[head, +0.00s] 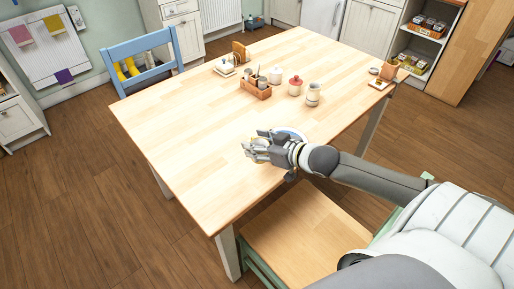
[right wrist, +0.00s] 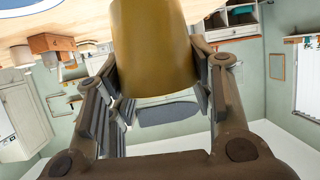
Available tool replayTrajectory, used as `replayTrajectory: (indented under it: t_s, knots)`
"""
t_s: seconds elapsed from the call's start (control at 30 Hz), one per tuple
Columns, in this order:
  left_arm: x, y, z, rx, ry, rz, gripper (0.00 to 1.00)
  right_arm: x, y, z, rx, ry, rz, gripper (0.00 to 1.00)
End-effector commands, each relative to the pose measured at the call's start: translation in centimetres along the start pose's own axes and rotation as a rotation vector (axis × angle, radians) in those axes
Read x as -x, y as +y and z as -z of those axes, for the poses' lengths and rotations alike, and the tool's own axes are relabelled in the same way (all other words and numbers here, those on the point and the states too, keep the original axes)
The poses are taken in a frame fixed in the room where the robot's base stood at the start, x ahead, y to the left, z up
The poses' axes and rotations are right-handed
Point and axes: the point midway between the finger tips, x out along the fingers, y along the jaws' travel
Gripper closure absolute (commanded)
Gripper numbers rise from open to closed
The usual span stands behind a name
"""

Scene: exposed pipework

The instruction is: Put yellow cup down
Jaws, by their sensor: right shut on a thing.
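The yellow cup (right wrist: 150,45) fills the upper middle of the right wrist view. It sits between the two fingers of my right gripper (head: 259,147), which is shut on it. In the head view this gripper is over the front part of the wooden table (head: 210,130), and the cup is hidden or too small to make out there. I cannot tell whether the cup touches the tabletop. My left gripper is not in view.
A plate (head: 291,131) lies just behind my right gripper. A brown caddy (head: 255,88), a white pot (head: 276,75), a red-lidded jar (head: 295,86) and a jug (head: 313,94) stand farther back. The table's left half is clear. A chair (head: 300,228) stands at the near edge.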

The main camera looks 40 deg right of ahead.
Motion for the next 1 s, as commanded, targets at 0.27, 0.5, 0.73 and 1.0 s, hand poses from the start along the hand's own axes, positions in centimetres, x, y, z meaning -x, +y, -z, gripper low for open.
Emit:
replayTrajectory:
  t_s: [0.27,0.5,0.73,1.0]
  knots:
    - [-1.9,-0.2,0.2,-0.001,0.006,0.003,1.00,-0.6,8.2,4.2,-0.023,0.002,-0.074,0.77]
    - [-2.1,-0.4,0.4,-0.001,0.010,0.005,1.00,-0.6,10.2,5.8,-0.041,0.002,-0.097,0.77]
    - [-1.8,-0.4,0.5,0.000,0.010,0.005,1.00,-3.2,7.2,5.4,-0.049,0.006,-0.094,0.77]
    - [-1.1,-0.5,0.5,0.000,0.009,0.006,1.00,-7.5,2.6,4.2,-0.048,0.002,-0.094,0.77]
